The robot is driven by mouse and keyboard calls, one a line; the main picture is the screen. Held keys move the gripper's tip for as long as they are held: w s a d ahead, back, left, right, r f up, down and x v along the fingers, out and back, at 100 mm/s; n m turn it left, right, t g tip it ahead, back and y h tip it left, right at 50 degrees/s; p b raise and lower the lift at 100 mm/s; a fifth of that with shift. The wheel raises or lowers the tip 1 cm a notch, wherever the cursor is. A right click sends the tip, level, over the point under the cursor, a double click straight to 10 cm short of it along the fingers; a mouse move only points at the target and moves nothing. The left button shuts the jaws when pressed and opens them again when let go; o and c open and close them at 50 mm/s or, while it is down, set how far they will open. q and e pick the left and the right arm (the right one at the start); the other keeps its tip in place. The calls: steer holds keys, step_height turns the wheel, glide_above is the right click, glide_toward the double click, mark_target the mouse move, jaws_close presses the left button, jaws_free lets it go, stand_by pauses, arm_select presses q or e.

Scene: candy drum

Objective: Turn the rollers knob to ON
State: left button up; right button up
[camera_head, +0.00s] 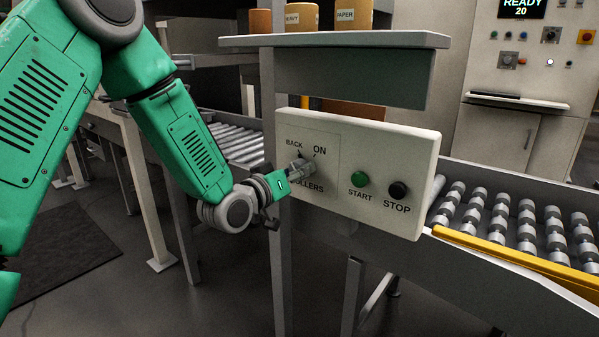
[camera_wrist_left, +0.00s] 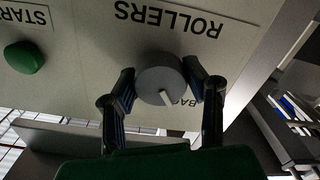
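The rollers knob (camera_wrist_left: 159,76) is a round grey knob with a pale pointer mark on a cream control panel (camera_head: 412,150). In the left wrist view, which shows the panel upside down, the mark points toward the partly hidden BACK label. My left gripper (camera_head: 299,166) is at the panel with its fingers around the knob. In the left wrist view the two fingertips (camera_wrist_left: 160,74) meet opposite sides of the knob with no clear gap. The ON label (camera_head: 320,149) is readable above the knob. The gripper covers part of the ROLLERS label in the head view. My right gripper is not seen.
A green START button (camera_head: 360,179) and a black STOP button (camera_head: 398,190) sit right of the knob. A grey shelf (camera_head: 350,41) with labelled containers overhangs the panel. A roller conveyor (camera_head: 500,220) with a yellow edge runs to the right.

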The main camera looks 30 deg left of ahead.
arm_select(q)
steer(key=shift+a+f, duration=0.1)
steer(key=shift+m, duration=0.5)
steer(key=shift+m+p, duration=0.3)
steer(key=shift+m, duration=0.4)
steer(key=m, duration=0.4)
steer(key=shift+p, duration=0.35)
steer(key=m, duration=0.4)
steer(key=shift+m, duration=1.8)
steer(key=shift+f, duration=0.1)
steer(key=o, duration=1.1)
